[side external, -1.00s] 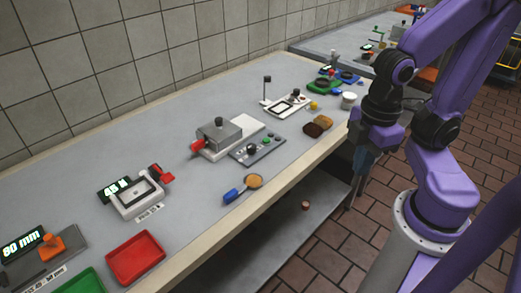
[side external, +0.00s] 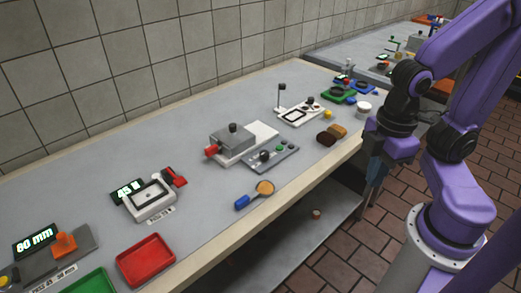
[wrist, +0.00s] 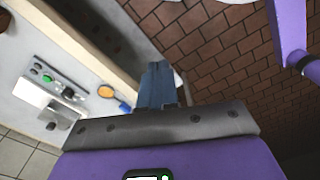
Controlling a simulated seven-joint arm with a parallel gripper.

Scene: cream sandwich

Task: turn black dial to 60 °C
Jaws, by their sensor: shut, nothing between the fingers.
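The black dial (side external: 264,156) sits on a grey control panel (side external: 285,160) with a green button beside it. The panel lies on the table near the front edge. In the wrist view the black dial (wrist: 67,92) and the panel (wrist: 38,62) are at the left. The dial's setting is too small to read. My gripper (side external: 371,190) hangs off the table's front edge, to the right of the panel and apart from it. In the wrist view my gripper (wrist: 157,68) is shut and empty, pointing past the table edge.
A grey box (side external: 232,143) with a black knob and red part stands behind the panel. A blue-handled spoon (side external: 243,202) lies in front. Brown pieces (side external: 326,139) lie right of the panel. A red tray (side external: 145,260) is at front left. A lower shelf (side external: 300,225) lies beneath.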

